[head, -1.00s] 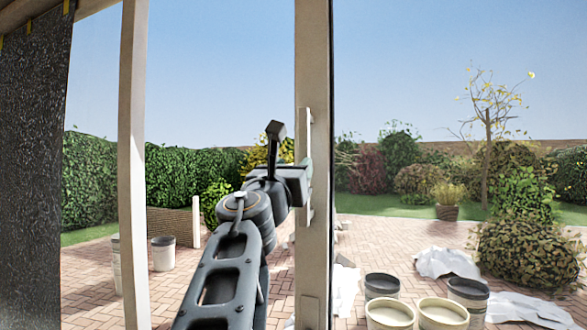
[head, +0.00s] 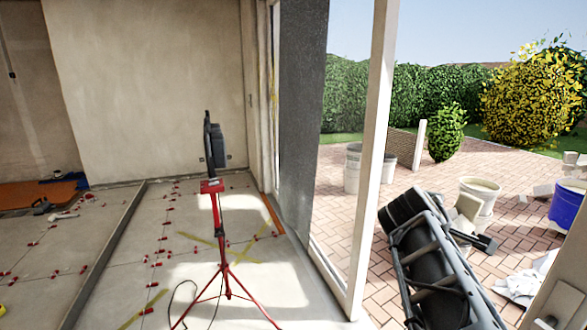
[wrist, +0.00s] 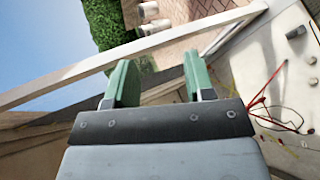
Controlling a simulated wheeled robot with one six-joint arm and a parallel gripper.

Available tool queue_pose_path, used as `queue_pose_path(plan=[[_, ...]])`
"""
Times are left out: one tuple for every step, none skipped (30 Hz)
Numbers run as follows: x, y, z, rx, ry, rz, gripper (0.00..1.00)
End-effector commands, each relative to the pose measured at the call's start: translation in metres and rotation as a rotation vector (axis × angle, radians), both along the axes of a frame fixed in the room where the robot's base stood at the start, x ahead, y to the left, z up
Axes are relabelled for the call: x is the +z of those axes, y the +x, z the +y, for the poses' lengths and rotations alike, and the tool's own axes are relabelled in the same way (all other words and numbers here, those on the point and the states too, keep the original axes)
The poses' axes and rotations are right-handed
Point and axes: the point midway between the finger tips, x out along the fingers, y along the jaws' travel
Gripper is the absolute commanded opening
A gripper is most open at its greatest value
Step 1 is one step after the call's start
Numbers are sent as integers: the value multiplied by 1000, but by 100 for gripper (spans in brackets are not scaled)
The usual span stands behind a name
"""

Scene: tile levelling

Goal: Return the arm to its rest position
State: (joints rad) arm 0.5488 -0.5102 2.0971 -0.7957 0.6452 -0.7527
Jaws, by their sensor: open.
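My gripper shows in the wrist view (wrist: 160,82) with its two green-padded fingers apart and nothing between them. Past the fingers, that tilted view shows a pale frame bar, paving, a hedge and part of the floor. In the head view my arm (head: 437,262) is at the lower right, in front of the patio and right of the pale door post (head: 372,165). I cannot make out the fingers in the head view.
A red tripod (head: 222,270) with a black lamp head (head: 215,140) stands on the tiled floor (head: 120,290), which bears several red clips. Outside are a white bucket (head: 477,205) and a blue bucket (head: 567,205) on brick paving. Another pale post edges the lower right.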

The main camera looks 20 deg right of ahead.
Motion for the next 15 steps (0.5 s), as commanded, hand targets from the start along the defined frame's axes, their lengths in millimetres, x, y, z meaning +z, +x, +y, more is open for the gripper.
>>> queue_pose_path(plan=[[-19, 13, 31, 14, 158, -51, 49], [-34, 17, 48, 8, 253, -79, 49], [-52, 21, 71, -6, 374, -104, 49], [-65, 23, 88, -20, 462, -118, 49], [-77, 23, 105, -37, 545, -125, 49], [-91, 21, 126, -65, 648, -129, 49], [-101, 19, 141, -88, 717, -128, 49], [-110, 17, 155, -112, 782, -123, 49], [-120, 13, 173, -145, 860, -115, 49], [-127, 9, 185, -171, 912, -105, 49], [-133, 5, 196, -195, 958, -96, 49], [-140, 0, 209, -226, 1012, -83, 49], [-145, -4, 217, -249, 1045, -73, 49], [-148, -7, 225, -270, 1075, -66, 49], [-153, -11, 233, -295, 1109, -54, 49]])
